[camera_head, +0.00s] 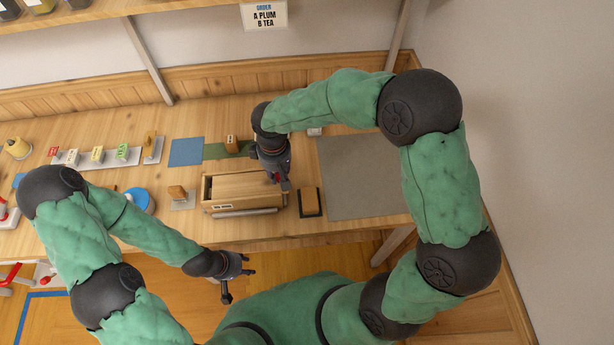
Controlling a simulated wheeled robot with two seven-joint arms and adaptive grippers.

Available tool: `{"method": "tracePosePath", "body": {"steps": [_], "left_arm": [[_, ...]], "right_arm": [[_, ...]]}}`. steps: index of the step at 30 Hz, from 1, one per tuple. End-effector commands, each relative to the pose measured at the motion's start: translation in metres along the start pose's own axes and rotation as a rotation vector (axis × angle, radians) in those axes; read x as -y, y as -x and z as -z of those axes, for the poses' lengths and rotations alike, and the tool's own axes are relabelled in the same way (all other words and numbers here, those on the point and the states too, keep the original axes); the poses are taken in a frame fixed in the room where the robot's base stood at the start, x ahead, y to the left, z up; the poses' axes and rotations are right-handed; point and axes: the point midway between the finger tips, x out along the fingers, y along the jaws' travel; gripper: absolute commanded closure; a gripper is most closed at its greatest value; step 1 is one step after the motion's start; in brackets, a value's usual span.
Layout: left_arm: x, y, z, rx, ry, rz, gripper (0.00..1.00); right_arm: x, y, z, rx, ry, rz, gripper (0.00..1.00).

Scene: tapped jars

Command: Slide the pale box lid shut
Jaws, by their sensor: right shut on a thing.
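The pale wooden box (240,204) stands near the front edge of the bench. Its pale lid (243,184) covers most of the top, and a narrow dark gap (208,187) shows at the left end. My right gripper (283,184) reaches down over the right end of the box and is shut on the lid there. Its fingers hide the part they hold. My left gripper (238,285) is off the front of the bench, away from the box, with its fingers apart and empty.
A grey mat (360,175) is bare farther right. Small labelled blocks (97,155) stand behind.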

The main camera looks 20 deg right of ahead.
Motion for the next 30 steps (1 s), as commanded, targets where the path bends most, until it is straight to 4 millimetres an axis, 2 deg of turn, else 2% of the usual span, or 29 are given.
{"method": "tracePosePath", "body": {"steps": [15, 23, 24, 25, 26, 30], "left_arm": [[0.0, 0.0, 0.0, 0.0, 0.0, 0.0, 0.6], [0.0, 0.0, 0.0, 0.0, 0.0, 0.0, 0.6], [0.0, 0.0, 0.0, 0.0, 0.0, 0.0, 0.6], [0.0, 0.0, 0.0, 0.0, 0.0, 0.0, 0.6], [0.0, 0.0, 0.0, 0.0, 0.0, 0.0, 0.6], [0.0, 0.001, 0.0, 0.0, 0.0, 0.0, 0.6]], "right_arm": [[0.016, -0.002, 0.014, 0.003, 0.001, 0.002, 1.0], [0.017, -0.002, 0.015, 0.002, 0.001, 0.002, 1.0], [0.017, -0.002, 0.015, 0.002, 0.001, 0.002, 0.64], [0.017, -0.001, 0.015, 0.002, 0.001, 0.002, 0.56], [0.017, -0.001, 0.015, 0.002, 0.001, 0.002, 0.53], [0.016, -0.001, 0.015, 0.001, 0.0, 0.001, 0.53]]}}
